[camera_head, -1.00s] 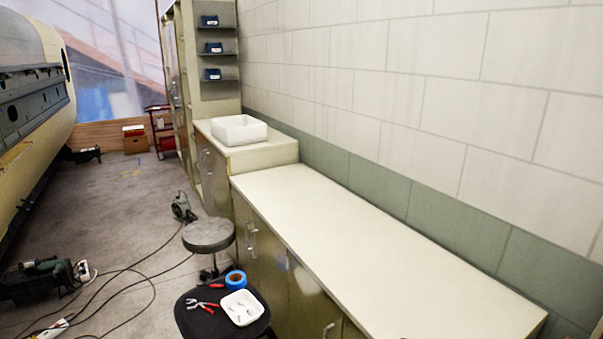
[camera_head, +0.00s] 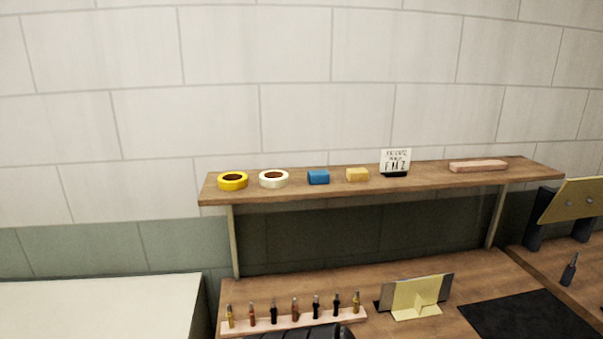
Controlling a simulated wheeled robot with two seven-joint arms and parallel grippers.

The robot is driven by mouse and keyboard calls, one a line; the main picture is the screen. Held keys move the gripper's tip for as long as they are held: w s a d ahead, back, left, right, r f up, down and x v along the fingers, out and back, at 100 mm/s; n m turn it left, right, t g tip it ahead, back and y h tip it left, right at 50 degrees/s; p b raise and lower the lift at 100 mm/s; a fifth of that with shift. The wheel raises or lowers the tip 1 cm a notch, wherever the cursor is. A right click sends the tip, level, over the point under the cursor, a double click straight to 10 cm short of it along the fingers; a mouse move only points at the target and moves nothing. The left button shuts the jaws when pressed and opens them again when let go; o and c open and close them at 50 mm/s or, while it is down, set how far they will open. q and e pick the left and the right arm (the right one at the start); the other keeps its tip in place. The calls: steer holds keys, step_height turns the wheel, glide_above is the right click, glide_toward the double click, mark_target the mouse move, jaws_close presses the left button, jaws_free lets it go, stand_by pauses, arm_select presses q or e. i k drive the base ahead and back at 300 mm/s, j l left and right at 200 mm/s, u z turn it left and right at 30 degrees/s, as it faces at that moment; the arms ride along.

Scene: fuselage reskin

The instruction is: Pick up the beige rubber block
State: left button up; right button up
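A small yellow-beige block (camera_head: 357,174) sits on the wooden shelf, between a blue block (camera_head: 318,177) and a small lettered sign (camera_head: 395,162). A long, flat pinkish-beige bar (camera_head: 478,166) lies near the right end of the same shelf. I cannot tell from the picture which of these is rubber.
The wooden shelf (camera_head: 430,180) stands on posts above a workbench (camera_head: 275,285). A yellow tape roll (camera_head: 233,181) and a white one (camera_head: 274,178) sit at its left. Below are a rack of tools (camera_head: 345,320), a bracketed plate (camera_head: 415,297) and a black mat (camera_head: 530,315).

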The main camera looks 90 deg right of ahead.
mark_target(352, 175)
steer(key=z, duration=3.1)
steer(key=i+l+u, duration=0.15)
steer(key=u, duration=0.35)
steer(key=i+l+u, duration=0.25)
steer(key=u, duration=0.25)
steer(key=i, duration=0.1)
